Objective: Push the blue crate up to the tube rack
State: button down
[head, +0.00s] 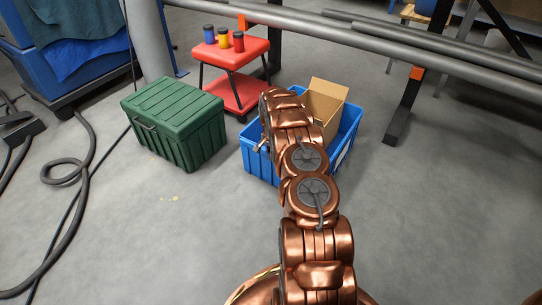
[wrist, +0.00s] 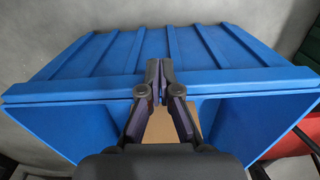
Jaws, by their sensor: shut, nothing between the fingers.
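The blue crate (head: 258,165) stands on the floor in the head view, partly hidden behind my copper arm. An open cardboard box (head: 326,105) sits inside it. In the wrist view the crate's ribbed wall and rim (wrist: 235,85) fill much of the picture. My gripper (wrist: 159,72) is shut and empty, its fingertips overlapping the ribbed wall just past the rim. I cannot tell whether they touch it. My arm mostly hides the gripper in the head view. The tube rack, with long grey tubes (head: 400,45), stands behind the crate, with floor between them.
A green ribbed case (head: 175,125) stands left of the crate. A red stool (head: 233,55) with several small jars is behind the crate to the left. A dark rack leg (head: 404,108) stands to the right. Hoses (head: 85,160) lie at far left. The right floor is clear.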

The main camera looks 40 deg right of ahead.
jog(key=s+a+r+p, duration=0.1)
jog(key=a+r+p, duration=0.3)
jog(key=r, duration=0.6)
dwell(0.3)
